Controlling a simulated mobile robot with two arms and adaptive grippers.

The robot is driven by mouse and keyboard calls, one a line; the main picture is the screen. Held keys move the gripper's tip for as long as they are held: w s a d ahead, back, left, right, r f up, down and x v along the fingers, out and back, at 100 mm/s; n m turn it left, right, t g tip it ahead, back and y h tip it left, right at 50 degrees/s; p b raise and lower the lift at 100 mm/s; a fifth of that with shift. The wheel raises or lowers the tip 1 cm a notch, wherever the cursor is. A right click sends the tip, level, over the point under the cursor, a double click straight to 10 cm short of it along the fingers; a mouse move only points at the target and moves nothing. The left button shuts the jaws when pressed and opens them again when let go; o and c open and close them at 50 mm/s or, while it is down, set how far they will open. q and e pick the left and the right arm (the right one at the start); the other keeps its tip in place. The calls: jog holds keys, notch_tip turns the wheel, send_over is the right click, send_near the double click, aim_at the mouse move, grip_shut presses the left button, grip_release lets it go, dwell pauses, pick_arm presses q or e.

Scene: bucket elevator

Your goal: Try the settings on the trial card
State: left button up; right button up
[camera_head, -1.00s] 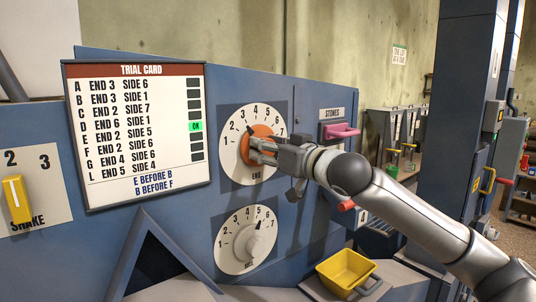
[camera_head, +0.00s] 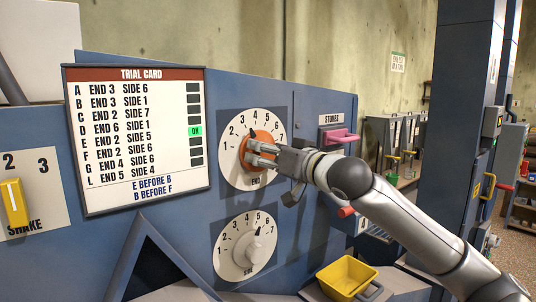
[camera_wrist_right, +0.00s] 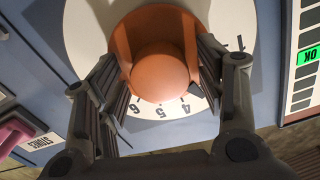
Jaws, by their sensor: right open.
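The trial card (camera_head: 138,190) hangs at the left on the blue panel, with rows A to G and L. Only row E, END 2 SIDE 5, shows a green OK. Below it reads "E before B, B before F". The END dial's orange knob (camera_head: 262,137) seems to point between 3 and 4; fingers partly hide it. My right gripper (camera_head: 252,152) is open with its fingers around the knob, which also shows in the right wrist view (camera_wrist_right: 160,55). The SIDE dial (camera_head: 247,250) below points to about 5. My left gripper is out of view.
A pink STONES handle (camera_head: 340,136) is right of the END dial. A yellow SHAKE lever (camera_head: 14,203) is at the far left. A yellow bucket (camera_head: 346,275) stands at lower right, near my right arm. A blue column (camera_head: 455,120) rises beyond.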

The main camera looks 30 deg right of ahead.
jog(key=s+d, duration=0.1)
jog(key=s, duration=1.1)
dwell(0.6)
